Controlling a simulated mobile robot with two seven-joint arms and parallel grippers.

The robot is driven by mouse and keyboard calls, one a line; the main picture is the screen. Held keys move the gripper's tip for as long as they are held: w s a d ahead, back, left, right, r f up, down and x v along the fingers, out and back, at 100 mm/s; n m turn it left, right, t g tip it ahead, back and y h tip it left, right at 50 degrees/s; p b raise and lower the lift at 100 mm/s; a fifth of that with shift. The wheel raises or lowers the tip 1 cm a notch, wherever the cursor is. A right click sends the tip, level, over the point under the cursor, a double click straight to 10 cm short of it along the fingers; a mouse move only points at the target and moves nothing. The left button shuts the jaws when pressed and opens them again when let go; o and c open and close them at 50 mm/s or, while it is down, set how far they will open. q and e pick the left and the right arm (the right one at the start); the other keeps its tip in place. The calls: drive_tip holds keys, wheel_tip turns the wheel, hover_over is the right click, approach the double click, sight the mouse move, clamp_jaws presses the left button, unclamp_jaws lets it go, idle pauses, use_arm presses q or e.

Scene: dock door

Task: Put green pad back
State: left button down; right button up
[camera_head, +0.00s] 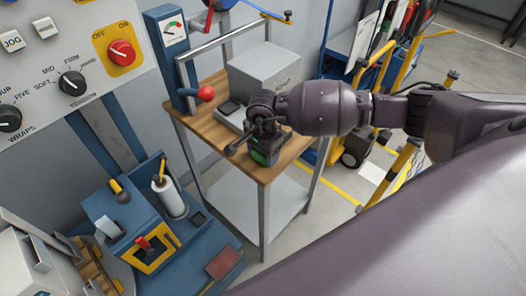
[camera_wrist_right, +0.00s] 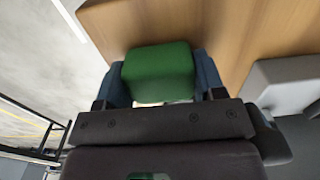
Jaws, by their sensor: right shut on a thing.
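The green pad (camera_wrist_right: 158,72) sits between the blue fingertips of my right gripper (camera_wrist_right: 165,85) in the right wrist view, with the wooden tabletop close beyond it. In the head view my right gripper (camera_head: 264,150) is over the front right part of the wooden table (camera_head: 216,117), shut on the green pad (camera_head: 264,157). Only a little green shows there. I cannot tell whether the pad touches the tabletop. My left gripper is not in view.
A grey box (camera_head: 265,72) stands at the back of the table. A blue press with a red-knobbed lever (camera_head: 206,93) stands at its left. A blue stand with a white roll (camera_head: 170,197) is at lower left. Yellow carts are to the right.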

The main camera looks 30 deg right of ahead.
drive_tip(key=o, duration=0.6)
drive_tip(key=shift+f, duration=0.1)
